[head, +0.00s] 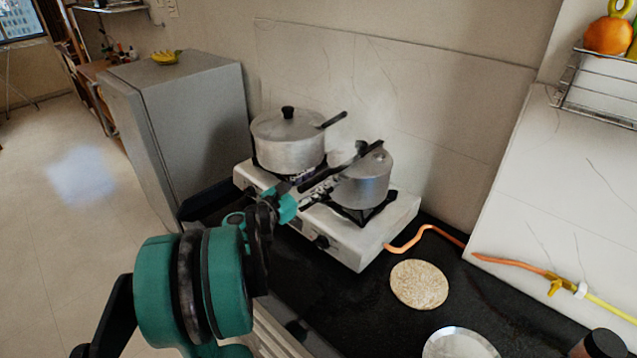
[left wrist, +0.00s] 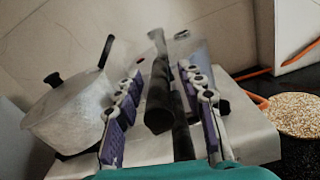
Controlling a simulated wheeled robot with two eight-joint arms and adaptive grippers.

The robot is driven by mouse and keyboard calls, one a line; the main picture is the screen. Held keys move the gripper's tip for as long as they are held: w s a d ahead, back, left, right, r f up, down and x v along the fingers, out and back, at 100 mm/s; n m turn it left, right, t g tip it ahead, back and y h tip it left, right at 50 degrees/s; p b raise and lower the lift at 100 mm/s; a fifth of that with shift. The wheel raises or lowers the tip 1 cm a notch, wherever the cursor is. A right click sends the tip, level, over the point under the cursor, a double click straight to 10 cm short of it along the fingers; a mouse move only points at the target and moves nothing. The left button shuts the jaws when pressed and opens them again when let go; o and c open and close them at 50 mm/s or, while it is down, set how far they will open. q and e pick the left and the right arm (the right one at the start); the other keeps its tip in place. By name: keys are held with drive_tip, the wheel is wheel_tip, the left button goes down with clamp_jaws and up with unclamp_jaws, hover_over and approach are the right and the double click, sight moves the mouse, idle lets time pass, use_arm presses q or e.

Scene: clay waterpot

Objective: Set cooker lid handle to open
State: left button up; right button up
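The pressure cooker (head: 365,184) is a grey metal pot on the front burner of the stove. Its black lid handle (head: 367,152) points toward my left gripper (head: 322,184). In the left wrist view the lid handle (left wrist: 159,98) runs between the two purple-padded fingers of the left gripper (left wrist: 160,98). A second dark handle (left wrist: 181,135) shows below and to the right of it. The fingers stand apart, one on each side, with a visible gap on the left; contact on the right is unclear. The cooker body is partly hidden. My right gripper is not in view.
A larger lidded pot (head: 288,152) stands on the other burner of the white stove (head: 347,243). A round flatbread-like disc (head: 419,284) and a metal plate (head: 459,345) lie on the black counter (head: 345,310). An orange hose (head: 408,242) runs right from the stove.

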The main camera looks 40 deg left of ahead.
use_arm(q)
drive_tip(key=shift+s+r, duration=0.1)
drive_tip(key=shift+s, duration=0.05)
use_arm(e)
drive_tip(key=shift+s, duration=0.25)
use_arm(q)
drive_tip(key=shift+w, duration=0.25)
drive_tip(key=c, duration=0.9)
drive_tip(key=shift+s, duration=0.1)
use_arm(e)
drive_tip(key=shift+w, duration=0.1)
